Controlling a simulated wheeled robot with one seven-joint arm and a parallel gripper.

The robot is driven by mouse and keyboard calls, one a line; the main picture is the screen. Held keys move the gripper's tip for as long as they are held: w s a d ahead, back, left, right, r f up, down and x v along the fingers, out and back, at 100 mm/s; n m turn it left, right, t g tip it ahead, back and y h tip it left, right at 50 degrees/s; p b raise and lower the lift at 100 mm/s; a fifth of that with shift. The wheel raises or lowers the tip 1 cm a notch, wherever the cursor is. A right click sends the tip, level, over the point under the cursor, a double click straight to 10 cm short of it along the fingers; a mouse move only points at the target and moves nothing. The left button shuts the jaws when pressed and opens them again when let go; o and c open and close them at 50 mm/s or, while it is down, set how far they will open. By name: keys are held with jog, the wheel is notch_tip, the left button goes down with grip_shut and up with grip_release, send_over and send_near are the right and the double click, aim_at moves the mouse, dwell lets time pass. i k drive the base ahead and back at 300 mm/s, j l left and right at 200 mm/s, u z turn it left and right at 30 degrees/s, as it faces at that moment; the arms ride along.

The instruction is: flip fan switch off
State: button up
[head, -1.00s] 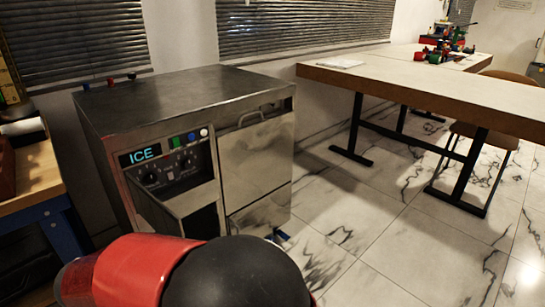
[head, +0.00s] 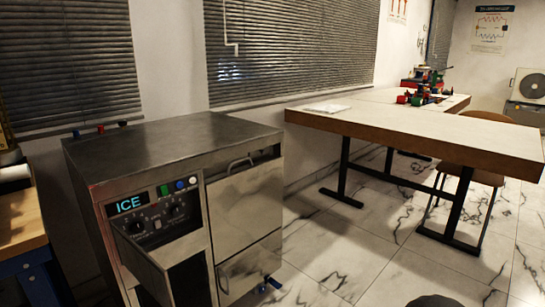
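A pale box with a round dark grille, which looks like a fan unit (head: 529,86), stands against the far wall at the right edge of the head view. It is partly cut off by the frame. A grey-green base (head: 524,114) shows below it. I cannot make out a fan switch; it is too small or hidden at this distance. My gripper is not in view. Only a small dark rounded piece, likely part of my arm, shows at the bottom edge.
A steel ice machine (head: 245,215) with a lit display stands at left front. A long table (head: 400,118) with coloured parts (head: 425,88) on it runs toward the far right. A chair (head: 475,174) stands at the table. Marble floor (head: 330,255) is open between.

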aim_at(158, 223)
jog(key=u, duration=1.45)
jog(key=i+l, duration=0.15)
jog(key=l, duration=0.25)
jog(key=i+l, duration=0.15)
jog(key=l, duration=0.2)
jog(key=i+j+u, duration=0.25)
jog(key=j, duration=0.25)
jog(key=i+j+u, duration=0.25)
jog(key=i+j, duration=0.05)
jog(key=j, duration=0.1)
